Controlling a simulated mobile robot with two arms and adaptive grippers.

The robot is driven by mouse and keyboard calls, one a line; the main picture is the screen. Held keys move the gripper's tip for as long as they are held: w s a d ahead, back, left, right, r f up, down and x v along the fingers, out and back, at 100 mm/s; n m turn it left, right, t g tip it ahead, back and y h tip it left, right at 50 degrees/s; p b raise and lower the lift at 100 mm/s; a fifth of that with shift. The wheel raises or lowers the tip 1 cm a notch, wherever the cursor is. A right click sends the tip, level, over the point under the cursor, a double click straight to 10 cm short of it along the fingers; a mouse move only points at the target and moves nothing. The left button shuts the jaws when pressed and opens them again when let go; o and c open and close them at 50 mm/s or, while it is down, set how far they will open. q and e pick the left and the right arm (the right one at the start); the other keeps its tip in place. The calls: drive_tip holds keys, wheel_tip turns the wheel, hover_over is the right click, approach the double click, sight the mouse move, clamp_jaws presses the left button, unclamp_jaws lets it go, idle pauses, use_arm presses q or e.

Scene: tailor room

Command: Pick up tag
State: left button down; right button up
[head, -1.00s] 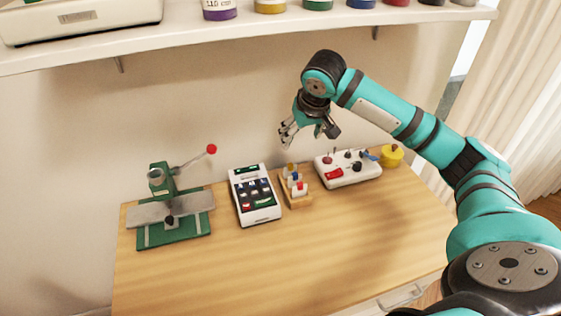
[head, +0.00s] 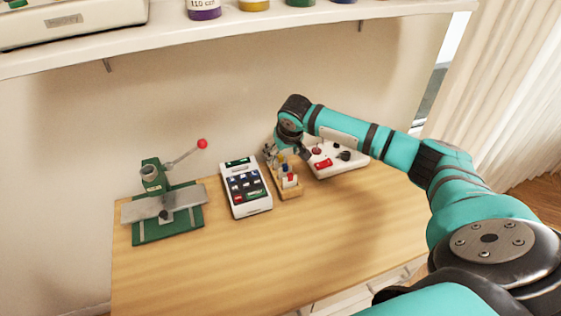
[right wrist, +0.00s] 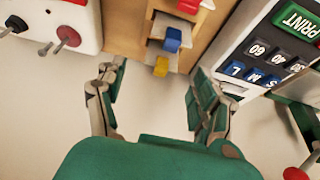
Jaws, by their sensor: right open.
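I cannot single out a tag for certain in either view. A white label printer (head: 246,187) with dark keys and a green PRINT key stands on the table; it also shows at the right of the right wrist view (right wrist: 250,45). Beside it is a stepped wooden rack (head: 289,193) holding small yellow, blue and red pieces. My right gripper (head: 284,156) is above the back of the rack, partly in front of it. In the right wrist view its fingers (right wrist: 158,98) are spread and empty, with the rack (right wrist: 125,25) beyond them. My left gripper is out of view.
A green press (head: 166,210) with a red-knobbed lever (head: 202,144) stands at the left. A white box with knobs (head: 340,160) is right of the rack, partly behind my arm. A shelf (head: 250,25) with jars overhangs the table. The table front (head: 230,265) is clear.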

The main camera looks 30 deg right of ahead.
sight(281, 157)
drive_tip(key=shift+x, duration=1.2)
drive_tip(key=shift+w+f, duration=0.1)
drive_tip(key=shift+f, duration=0.2)
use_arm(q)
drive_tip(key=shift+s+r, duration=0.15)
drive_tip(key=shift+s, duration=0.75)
use_arm(e)
drive_tip(key=shift+c, duration=0.4)
drive_tip(key=c, duration=0.8)
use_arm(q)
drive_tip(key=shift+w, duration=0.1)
use_arm(e)
drive_tip(key=shift+r, duration=0.15)
